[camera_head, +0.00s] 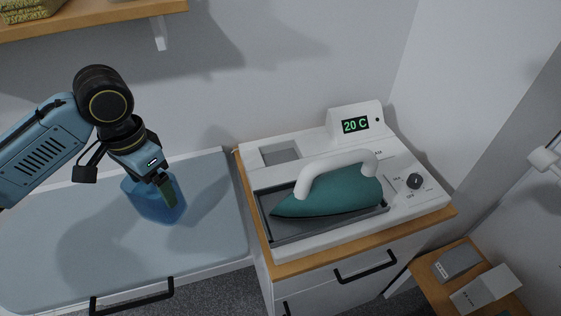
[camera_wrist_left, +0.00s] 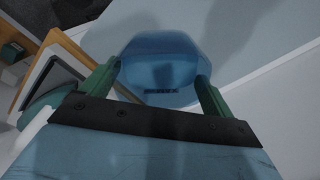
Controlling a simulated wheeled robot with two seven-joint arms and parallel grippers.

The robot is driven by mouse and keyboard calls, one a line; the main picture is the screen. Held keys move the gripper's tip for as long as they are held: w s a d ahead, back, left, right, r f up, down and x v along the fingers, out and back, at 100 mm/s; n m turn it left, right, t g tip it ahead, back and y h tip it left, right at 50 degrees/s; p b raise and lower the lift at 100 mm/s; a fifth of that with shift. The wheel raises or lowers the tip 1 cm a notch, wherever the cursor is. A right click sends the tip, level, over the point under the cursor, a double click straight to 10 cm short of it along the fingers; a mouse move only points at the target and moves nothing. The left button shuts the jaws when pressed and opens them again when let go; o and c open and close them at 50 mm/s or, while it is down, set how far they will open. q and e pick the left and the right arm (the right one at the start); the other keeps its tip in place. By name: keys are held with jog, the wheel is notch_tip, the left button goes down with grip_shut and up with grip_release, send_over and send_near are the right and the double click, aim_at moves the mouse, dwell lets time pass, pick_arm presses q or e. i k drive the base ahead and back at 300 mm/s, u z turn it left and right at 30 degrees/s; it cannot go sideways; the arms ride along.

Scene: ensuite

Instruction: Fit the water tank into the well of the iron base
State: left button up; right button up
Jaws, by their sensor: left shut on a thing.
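The water tank (camera_head: 152,205) is a translucent blue container at the left, over the pale blue-grey padded surface. My left gripper (camera_head: 166,190) is shut on the tank from above. In the left wrist view the tank (camera_wrist_left: 158,68) sits between the two green fingers (camera_wrist_left: 158,92). I cannot tell whether the tank touches the padded surface. The white iron base (camera_head: 330,236) stands on the wooden-topped cabinet to the right. Its well (camera_head: 280,154) is a grey rectangular recess at the back left and looks empty. My right gripper is not in view.
A teal iron (camera_head: 335,194) with a white handle rests in the dark tray of the base. The display (camera_head: 356,125) reads 20 C and a black knob (camera_head: 414,181) sits at right. The padded surface (camera_head: 215,245) is otherwise clear. A wooden shelf (camera_head: 110,17) hangs above.

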aim_at(270, 161)
jog(key=k, duration=1)
jog(key=u, duration=0.9)
jog(key=i, duration=0.8)
jog(key=z, duration=2)
